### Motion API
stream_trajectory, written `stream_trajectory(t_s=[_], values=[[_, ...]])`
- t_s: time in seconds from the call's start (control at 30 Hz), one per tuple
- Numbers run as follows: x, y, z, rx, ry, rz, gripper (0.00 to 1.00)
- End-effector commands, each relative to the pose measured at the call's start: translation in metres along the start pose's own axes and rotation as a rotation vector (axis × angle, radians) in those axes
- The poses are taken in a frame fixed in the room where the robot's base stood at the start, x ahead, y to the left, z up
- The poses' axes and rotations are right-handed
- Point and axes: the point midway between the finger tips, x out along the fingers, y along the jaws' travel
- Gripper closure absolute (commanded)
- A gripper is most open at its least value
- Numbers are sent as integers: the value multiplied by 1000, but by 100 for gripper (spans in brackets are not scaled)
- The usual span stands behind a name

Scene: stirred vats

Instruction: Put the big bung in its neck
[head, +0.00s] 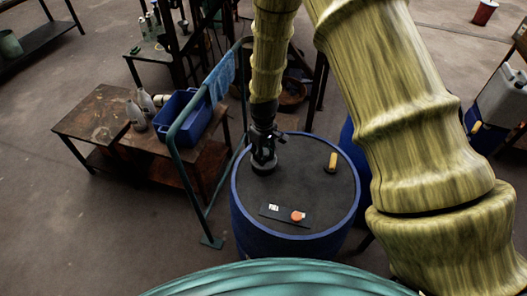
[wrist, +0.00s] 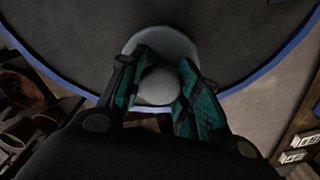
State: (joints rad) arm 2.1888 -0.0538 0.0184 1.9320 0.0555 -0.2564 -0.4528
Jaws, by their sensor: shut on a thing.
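My gripper (head: 264,148) points down at the left side of the dark top of a blue-rimmed drum (head: 300,185). In the wrist view my gripper (wrist: 160,95) is shut on the rounded grey knob of the big bung (wrist: 158,86), with a teal-padded finger on either side. A wider pale grey disc shows beyond the knob, against the dark drum top. In the head view the gripper mostly hides the bung; a grey edge shows low beneath it, at the drum top. I cannot tell whether the bung touches the top or sits in a neck.
A black plate (head: 273,213) with a white label and an orange round piece (head: 298,216) lies on the drum's near side. A yellow piece (head: 332,161) stands at its right. A teal rail (head: 183,125) and a bench with a blue crate (head: 181,122) are left.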

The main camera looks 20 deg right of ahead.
Motion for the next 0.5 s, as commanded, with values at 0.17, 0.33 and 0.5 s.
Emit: stream_trajectory(t_s=[0.17,0.33,0.5], values=[[1,0,0,0,1,1,91],[3,0,0,0,1,0,91],[7,0,0,0,1,0,91]])
